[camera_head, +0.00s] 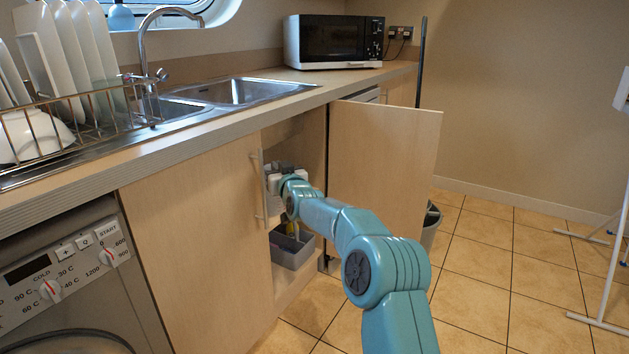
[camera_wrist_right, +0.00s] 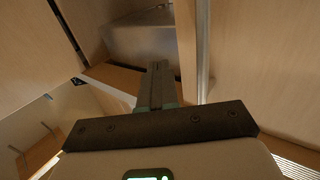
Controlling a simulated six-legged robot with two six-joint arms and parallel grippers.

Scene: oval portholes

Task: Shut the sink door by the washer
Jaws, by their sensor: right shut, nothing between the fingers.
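The sink door by the washer (camera_head: 195,240) is a pale wood panel right of the washer, with a vertical bar handle (camera_head: 257,190) along its right edge. It looks nearly in line with the cabinet front; whether it stands slightly ajar I cannot tell. My right gripper (camera_head: 275,180) is at the cabinet opening, just right of the handle. Its fingers (camera_wrist_right: 155,85) are shut and empty in the right wrist view, pointing toward the space under the sink bowl (camera_wrist_right: 140,32). Contact with the door cannot be seen. My left gripper is out of view.
The other sink door (camera_head: 385,165) stands wide open to the right of my arm. A grey bin (camera_head: 292,248) sits inside the cabinet. The washer (camera_head: 65,280) is at lower left, the counter above.

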